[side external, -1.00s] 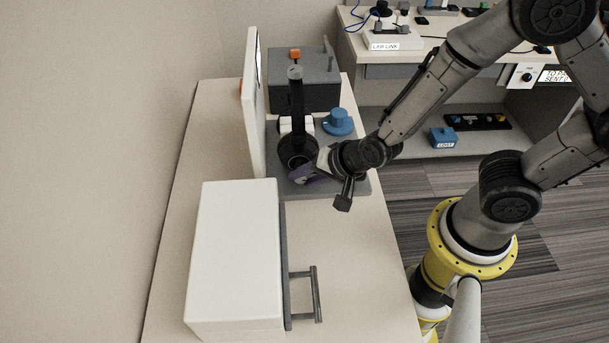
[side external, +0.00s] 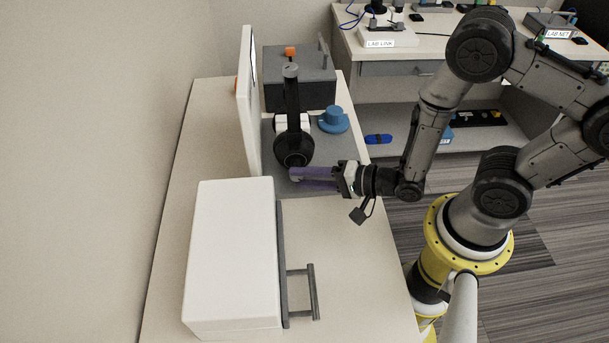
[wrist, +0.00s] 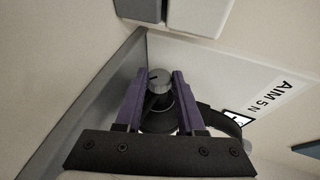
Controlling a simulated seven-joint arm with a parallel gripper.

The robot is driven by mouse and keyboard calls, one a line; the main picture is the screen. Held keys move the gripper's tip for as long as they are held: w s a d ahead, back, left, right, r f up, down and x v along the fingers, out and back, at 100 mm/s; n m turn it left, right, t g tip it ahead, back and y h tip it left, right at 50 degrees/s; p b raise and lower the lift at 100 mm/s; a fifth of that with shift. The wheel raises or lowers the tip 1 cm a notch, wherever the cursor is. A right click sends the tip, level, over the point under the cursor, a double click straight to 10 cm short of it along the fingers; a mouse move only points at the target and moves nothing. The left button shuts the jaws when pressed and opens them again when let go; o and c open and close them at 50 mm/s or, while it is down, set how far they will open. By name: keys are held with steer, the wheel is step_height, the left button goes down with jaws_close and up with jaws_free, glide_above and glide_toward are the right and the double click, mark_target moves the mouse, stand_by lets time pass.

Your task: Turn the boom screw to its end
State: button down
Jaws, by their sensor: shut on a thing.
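A black headset (side external: 292,110) stands upright on a grey mat (side external: 278,187), its round ear cup low and toward the camera. The boom screw shows in the wrist view as a grey round knob (wrist: 159,77) with a dark line on its face. My gripper (side external: 291,175) reaches in from the right, its purple fingers nearly level at the lower edge of the ear cup. In the wrist view the fingers (wrist: 162,79) stand on both sides of the knob and are shut on it. The dark part behind the knob is partly hidden.
A white upright panel (side external: 247,105) stands close left of the headset; its face reads "AIM 5 N" in the wrist view. A white box with a handle (side external: 230,260) stands in front. A blue round piece (side external: 334,120) and a grey box (side external: 300,82) are behind.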

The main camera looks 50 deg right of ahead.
steer(key=shift+d+f+m+t+y, duration=0.15)
steer(key=shift+f+m+t+y, duration=0.2)
steer(key=shift+t, duration=0.65)
steer(key=c, duration=0.5)
jaws_free()
steer(key=shift+r+y, duration=0.1)
steer(key=shift+y, duration=0.15)
steer(key=shift+r, duration=0.15)
